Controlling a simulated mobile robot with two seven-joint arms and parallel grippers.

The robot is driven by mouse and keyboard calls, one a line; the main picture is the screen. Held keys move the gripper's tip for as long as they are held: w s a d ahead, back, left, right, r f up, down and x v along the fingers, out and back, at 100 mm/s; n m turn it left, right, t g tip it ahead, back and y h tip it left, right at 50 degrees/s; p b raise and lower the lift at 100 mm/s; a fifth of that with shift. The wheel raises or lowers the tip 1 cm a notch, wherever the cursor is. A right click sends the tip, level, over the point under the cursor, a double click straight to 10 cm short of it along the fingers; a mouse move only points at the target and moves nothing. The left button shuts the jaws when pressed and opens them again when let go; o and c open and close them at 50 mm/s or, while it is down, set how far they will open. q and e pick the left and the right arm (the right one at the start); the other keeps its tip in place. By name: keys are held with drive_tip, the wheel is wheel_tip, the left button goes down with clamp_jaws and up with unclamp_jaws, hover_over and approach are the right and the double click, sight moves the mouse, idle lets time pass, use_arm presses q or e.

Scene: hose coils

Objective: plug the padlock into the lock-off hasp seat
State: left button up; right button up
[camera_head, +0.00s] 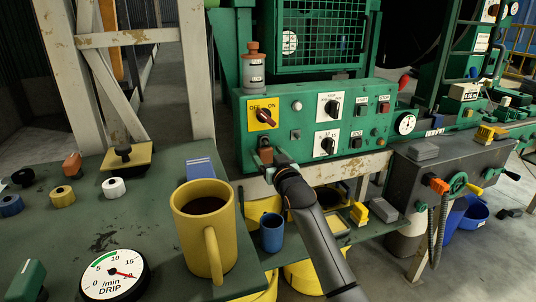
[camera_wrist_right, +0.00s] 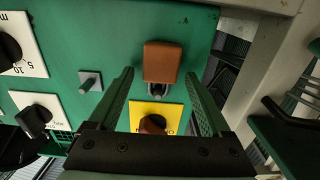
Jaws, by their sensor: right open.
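The padlock is an orange-brown block (camera_wrist_right: 161,62) with a dark shackle, at the green panel just below the yellow OFF/ON plate (camera_head: 262,113). It also shows in the head view (camera_head: 265,154), partly hidden by my right gripper (camera_head: 271,168). In the right wrist view my right gripper's two green fingers (camera_wrist_right: 160,76) stand apart, one on each side of the padlock, with gaps visible. The shackle points toward the plate's red-and-black knob. The hasp seat is not clearly distinguishable; I cannot tell whether the shackle sits in it. My left gripper is out of view.
The panel has other knobs and a small grey switch (camera_head: 295,134). A yellow mug (camera_head: 188,225) and flow dial (camera_head: 114,276) stand on the left bench. A blue cup (camera_head: 271,234) is near my right arm. A beam (camera_wrist_right: 251,75) is beside the panel.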

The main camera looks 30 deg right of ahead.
drive_tip(key=shift+s+a, duration=0.1)
drive_tip(key=shift+s, duration=0.1)
drive_tip(key=shift+c, duration=0.3)
drive_tip(key=shift+p+v, duration=0.35)
drive_tip(key=shift+v, duration=1.5)
drive_tip(key=shift+s, duration=0.2)
drive_tip(key=shift+s, duration=0.1)
drive_tip(key=b+v, duration=0.1)
drive_tip(key=v, duration=1.1)
drive_tip(key=shift+b, duration=0.4)
drive_tip(key=shift+s+a, duration=0.1)
drive_tip(key=shift+s, duration=0.05)
